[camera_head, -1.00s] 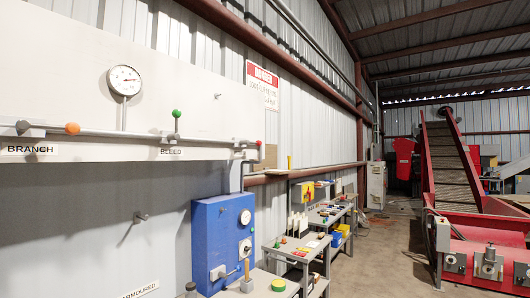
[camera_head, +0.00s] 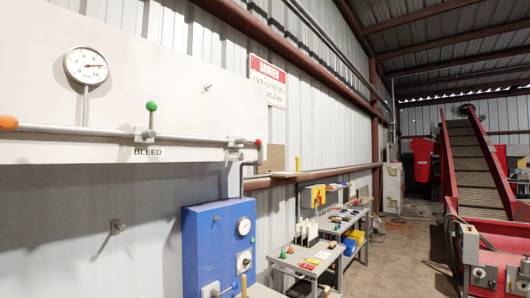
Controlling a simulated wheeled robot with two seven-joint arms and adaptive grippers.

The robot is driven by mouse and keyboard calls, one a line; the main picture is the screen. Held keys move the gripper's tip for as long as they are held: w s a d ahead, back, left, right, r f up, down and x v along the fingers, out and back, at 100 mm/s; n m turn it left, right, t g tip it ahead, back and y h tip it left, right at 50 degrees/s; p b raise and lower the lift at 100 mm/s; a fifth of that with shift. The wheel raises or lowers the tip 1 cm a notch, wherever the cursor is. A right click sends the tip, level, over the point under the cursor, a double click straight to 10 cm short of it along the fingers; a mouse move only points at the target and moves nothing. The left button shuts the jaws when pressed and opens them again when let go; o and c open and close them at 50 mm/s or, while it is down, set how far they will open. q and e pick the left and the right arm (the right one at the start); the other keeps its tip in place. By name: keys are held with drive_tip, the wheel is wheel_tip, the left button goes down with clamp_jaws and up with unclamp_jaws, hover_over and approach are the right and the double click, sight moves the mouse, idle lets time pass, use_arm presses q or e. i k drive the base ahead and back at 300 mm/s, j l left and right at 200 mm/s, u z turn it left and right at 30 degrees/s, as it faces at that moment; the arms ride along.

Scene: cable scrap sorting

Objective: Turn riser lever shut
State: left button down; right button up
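A grey pipe (camera_head: 190,138) runs along a pale wall board. At its right end a lever with a red knob (camera_head: 258,142) lies about level along the pipe. A small label (camera_head: 233,155) sits below it, too small to read, so I cannot tell if this is the riser lever. A lever with a green knob (camera_head: 151,105) stands upright above the label BLEED (camera_head: 147,152). An orange knob (camera_head: 8,122) shows at the left edge, its lever lying along the pipe. A round dial gauge (camera_head: 87,66) stands above the pipe. Neither of my grippers is in view.
A blue box (camera_head: 217,250) with a dial is mounted below the pipe. Grey work tables (camera_head: 300,260) with small items line the wall. Red machinery (camera_head: 495,255) stands at right, with open floor (camera_head: 405,265) between.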

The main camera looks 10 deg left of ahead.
sight(257, 141)
drive_tip(key=i+l+z, duration=0.1)
drive_tip(key=i, duration=0.55)
drive_tip(key=i+l, duration=0.25)
drive_tip(key=i, duration=0.4)
drive_tip(key=z, duration=0.05)
